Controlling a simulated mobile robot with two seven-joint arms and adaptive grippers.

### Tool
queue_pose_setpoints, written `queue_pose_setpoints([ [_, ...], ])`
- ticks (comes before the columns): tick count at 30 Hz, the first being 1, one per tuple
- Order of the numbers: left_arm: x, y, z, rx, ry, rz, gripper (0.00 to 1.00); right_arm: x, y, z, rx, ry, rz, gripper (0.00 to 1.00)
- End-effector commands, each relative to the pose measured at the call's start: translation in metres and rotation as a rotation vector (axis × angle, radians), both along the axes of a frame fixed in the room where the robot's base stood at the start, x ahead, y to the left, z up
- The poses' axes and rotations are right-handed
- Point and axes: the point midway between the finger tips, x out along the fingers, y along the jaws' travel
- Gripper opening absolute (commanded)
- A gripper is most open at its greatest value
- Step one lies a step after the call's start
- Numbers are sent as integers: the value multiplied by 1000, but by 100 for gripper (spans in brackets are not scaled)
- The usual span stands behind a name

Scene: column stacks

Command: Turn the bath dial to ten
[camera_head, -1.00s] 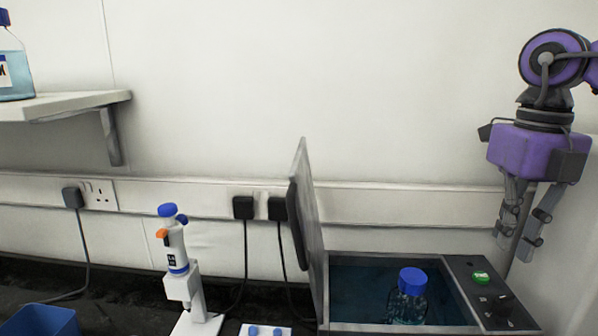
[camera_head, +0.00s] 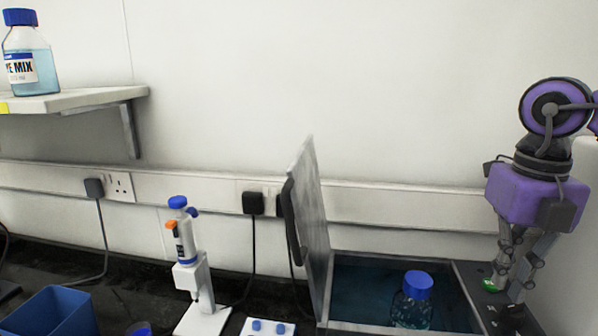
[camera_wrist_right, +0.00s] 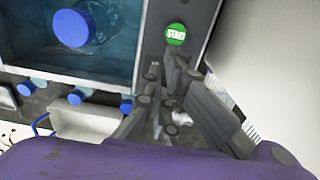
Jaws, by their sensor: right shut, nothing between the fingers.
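The water bath (camera_head: 455,290) stands at the lower right with its lid (camera_head: 312,230) raised. Its control panel (camera_head: 470,277) runs along the right side. The dark dial (camera_head: 513,317) is at the bottom of the head view, partly cut off and close below my right fingers. A green start button (camera_head: 489,285) lies behind it, partly behind the fingers, and shows clearly in the right wrist view (camera_wrist_right: 176,33). My right gripper (camera_head: 513,292) is shut and empty, pointing down over the panel. I cannot make out the dial's setting. My left gripper is not in view.
A blue-capped bottle (camera_head: 412,300) stands in the bath. A pipette on a stand (camera_head: 188,255), a blue bin (camera_head: 52,315) and a small white rack (camera_head: 268,328) are left of it. A shelf (camera_head: 70,101) holds a dye mix bottle (camera_head: 30,65).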

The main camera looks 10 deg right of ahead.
Motion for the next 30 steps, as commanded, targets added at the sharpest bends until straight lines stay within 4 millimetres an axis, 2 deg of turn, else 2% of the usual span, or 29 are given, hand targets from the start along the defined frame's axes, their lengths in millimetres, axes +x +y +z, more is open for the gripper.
queue_pose_setpoints([
  [3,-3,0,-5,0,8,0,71,0,0,-12,2,2,1,0],
  [9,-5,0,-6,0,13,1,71,0,0,-20,2,3,1,0],
  [30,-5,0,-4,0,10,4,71,-5,2,-26,11,15,-2,0],
])
